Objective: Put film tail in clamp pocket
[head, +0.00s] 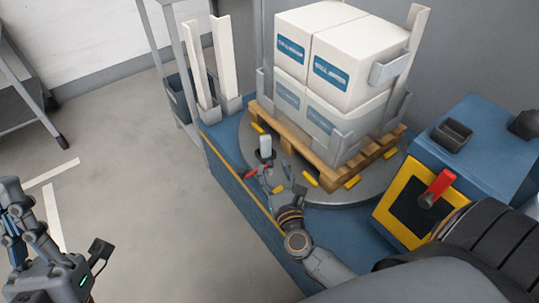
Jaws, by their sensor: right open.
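My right gripper (267,176) is open at the near edge of the round turntable (335,193), in front of the loaded pallet. Just beyond its fingers stands a small upright grey piece with a pale top (265,146). I cannot tell whether this is the clamp pocket or the film tail, nor whether the fingers touch it. A small red part (256,172) shows beside the fingers. No film tail can be made out clearly. My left gripper (22,218) is at the lower left over the floor, away from the pallet; its jaw state is unclear.
White boxes (345,65) with blue labels are stacked on a wooden pallet (300,145), with pale corner boards upright around them. A blue machine housing (475,135) with a red lever (437,188) stands at right. A dark cart (22,95) is at far left; the floor between is clear.

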